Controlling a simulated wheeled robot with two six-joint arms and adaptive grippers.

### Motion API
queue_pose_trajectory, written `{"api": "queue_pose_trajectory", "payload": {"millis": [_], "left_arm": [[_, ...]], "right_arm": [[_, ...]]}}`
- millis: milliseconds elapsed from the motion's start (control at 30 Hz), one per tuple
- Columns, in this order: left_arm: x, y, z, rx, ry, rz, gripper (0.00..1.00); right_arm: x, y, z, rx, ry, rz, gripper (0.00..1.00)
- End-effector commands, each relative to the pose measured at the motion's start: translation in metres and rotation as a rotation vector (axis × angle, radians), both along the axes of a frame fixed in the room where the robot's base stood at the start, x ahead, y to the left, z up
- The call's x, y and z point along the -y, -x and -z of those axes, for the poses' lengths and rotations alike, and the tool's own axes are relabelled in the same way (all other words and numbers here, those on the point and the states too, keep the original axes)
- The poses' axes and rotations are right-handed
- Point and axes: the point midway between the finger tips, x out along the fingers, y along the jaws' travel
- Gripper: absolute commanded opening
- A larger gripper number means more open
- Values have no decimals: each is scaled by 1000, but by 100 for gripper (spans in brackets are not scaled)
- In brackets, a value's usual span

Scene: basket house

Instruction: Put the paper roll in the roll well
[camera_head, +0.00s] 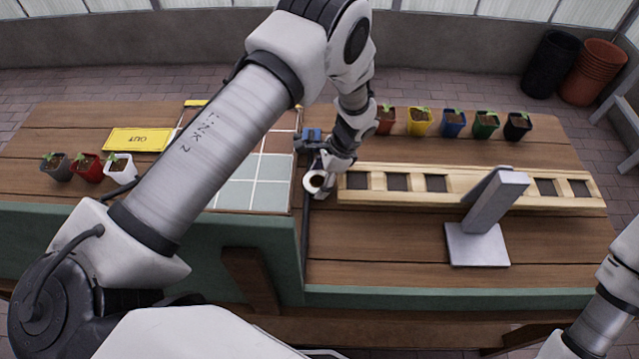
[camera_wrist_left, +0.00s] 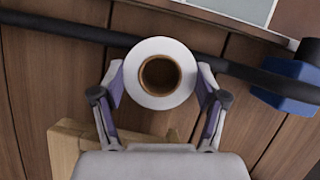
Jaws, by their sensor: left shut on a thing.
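The white paper roll (camera_wrist_left: 160,48), with a brown core, is between the two fingers of my left gripper (camera_wrist_left: 160,80). The gripper is shut on it. In the head view the roll (camera_head: 310,188) is at the left end of a long wooden rack (camera_head: 420,196). My left gripper (camera_head: 322,172) is just behind it. The rack has several dark square recesses; I cannot tell which part, if any, is the roll well. My right gripper is out of view; only part of that arm shows at the lower right.
A grey metal stand (camera_head: 478,245) leans over the rack's front. Several coloured plant pots (camera_head: 452,123) line the back, and more stand at the left near a yellow OUT sign (camera_head: 138,140). A tiled panel (camera_head: 255,180) and black pipe (camera_wrist_left: 60,33) lie left.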

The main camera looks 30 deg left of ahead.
Motion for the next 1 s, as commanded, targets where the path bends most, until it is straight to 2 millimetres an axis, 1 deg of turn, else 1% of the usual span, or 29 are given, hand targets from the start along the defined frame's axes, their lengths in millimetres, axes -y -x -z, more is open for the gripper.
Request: {"api": "queue_pose_trajectory", "payload": {"millis": [133,233,267,300,333,633,700,767,867,1000], "left_arm": [[0,-1,-3,2,-1,0,31],[0,0,1,1,0,0,31],[0,0,1,1,0,0,76],[0,0,0,2,0,-1,90],[0,0,0,2,0,-1,98],[0,0,0,2,0,-1,98],[0,0,-4,2,-1,0,98],[2,-2,-7,4,-1,1,98],[7,-7,-22,7,-1,1,98],[19,-15,-54,8,-1,1,98]], "right_arm": [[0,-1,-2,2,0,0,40],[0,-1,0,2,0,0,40],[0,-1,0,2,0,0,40],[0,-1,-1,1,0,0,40],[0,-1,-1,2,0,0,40],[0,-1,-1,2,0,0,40],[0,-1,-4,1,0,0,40],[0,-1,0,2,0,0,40],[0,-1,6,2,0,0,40],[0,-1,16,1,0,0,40]]}}
